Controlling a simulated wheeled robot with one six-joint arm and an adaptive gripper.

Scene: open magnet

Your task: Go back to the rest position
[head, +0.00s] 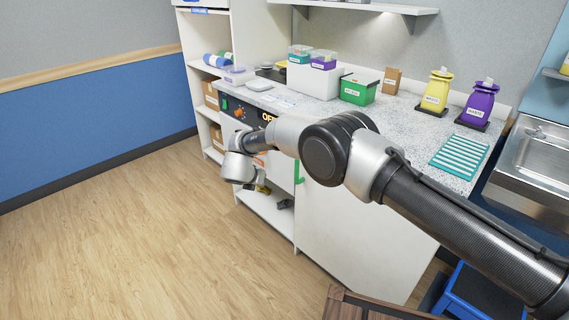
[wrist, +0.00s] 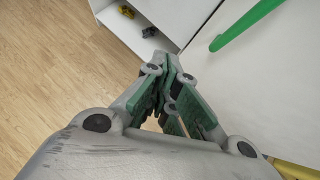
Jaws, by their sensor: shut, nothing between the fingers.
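My gripper (wrist: 168,62) shows in the wrist view with its green-padded fingers closed together and nothing between them. It points toward the front of a white cabinet, beside an open lower shelf. In the head view my arm reaches from the lower right to the left, across the cabinet front. The wrist end hangs in front of the cabinet's left part, and my fingers cannot be made out there. A green handle (wrist: 245,25) on the white cabinet front is apart from my fingers; it also shows in the head view (head: 299,172).
A speckled counter (head: 405,120) carries a green box (head: 359,88), a yellow bag (head: 435,92), a purple bag (head: 478,105) and a striped teal mat (head: 458,157). A dark panel reading OFF (head: 268,117) is close to my arm. The wood floor (head: 120,235) at left is clear.

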